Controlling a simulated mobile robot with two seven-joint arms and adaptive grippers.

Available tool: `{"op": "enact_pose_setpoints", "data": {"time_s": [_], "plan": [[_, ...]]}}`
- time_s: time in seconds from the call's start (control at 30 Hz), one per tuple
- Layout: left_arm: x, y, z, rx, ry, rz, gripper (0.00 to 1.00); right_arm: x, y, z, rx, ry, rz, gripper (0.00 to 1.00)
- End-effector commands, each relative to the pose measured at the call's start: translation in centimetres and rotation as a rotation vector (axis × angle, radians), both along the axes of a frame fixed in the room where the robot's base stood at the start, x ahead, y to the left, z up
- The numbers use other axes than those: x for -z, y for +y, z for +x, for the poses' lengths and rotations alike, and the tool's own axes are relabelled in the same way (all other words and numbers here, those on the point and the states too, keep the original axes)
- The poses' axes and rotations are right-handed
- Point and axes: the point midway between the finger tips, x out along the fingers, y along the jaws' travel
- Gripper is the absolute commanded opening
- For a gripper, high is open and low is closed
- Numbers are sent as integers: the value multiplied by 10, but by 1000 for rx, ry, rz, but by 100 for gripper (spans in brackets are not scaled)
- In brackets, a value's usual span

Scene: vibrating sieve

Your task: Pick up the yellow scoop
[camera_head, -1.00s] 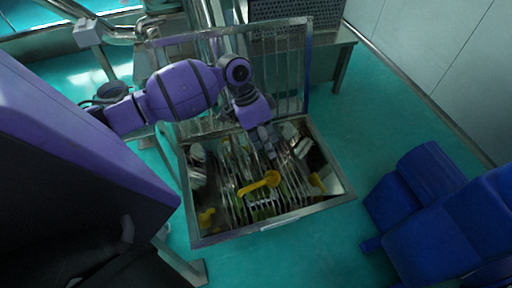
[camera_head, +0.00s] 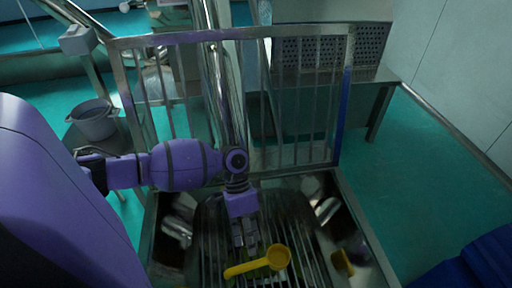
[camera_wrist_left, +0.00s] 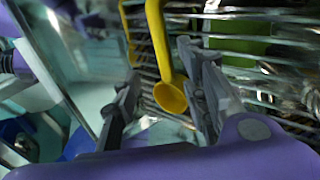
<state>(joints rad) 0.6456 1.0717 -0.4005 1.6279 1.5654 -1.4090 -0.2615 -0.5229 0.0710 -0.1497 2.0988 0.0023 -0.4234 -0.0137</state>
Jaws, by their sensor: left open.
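The yellow scoop (camera_head: 277,257) lies on the metal bars of the sieve (camera_head: 210,262), with its bowl to the right and its handle to the left. My left gripper (camera_head: 245,238) points down just behind the scoop. In the left wrist view the gripper (camera_wrist_left: 158,68) is open, its two fingers apart. The scoop's bowl (camera_wrist_left: 170,97) and part of its handle show between the fingers in that picture. I cannot tell whether the fingers reach down around it. Nothing is held. My right gripper is not in view.
Another yellow object (camera_head: 342,263) lies at the right of the sieve box. A barred metal frame (camera_head: 296,150) stands upright behind the box. A grey bucket (camera_head: 93,120) stands at the left. Open green floor (camera_head: 412,180) lies to the right.

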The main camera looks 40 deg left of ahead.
Motion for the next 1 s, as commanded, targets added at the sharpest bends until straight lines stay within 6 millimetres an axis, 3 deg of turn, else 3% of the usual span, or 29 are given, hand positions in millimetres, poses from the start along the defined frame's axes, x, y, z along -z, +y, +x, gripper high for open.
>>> {"op": "enact_pose_setpoints", "data": {"time_s": [0.37,0.6,0.87,1.0], "plan": [[32,-14,-12,-1,3,-1,40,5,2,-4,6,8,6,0],[64,-26,-23,0,3,-2,40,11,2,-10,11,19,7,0],[68,-28,-24,0,0,0,40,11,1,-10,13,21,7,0],[68,-28,-24,1,1,0,23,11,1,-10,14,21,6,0]]}}
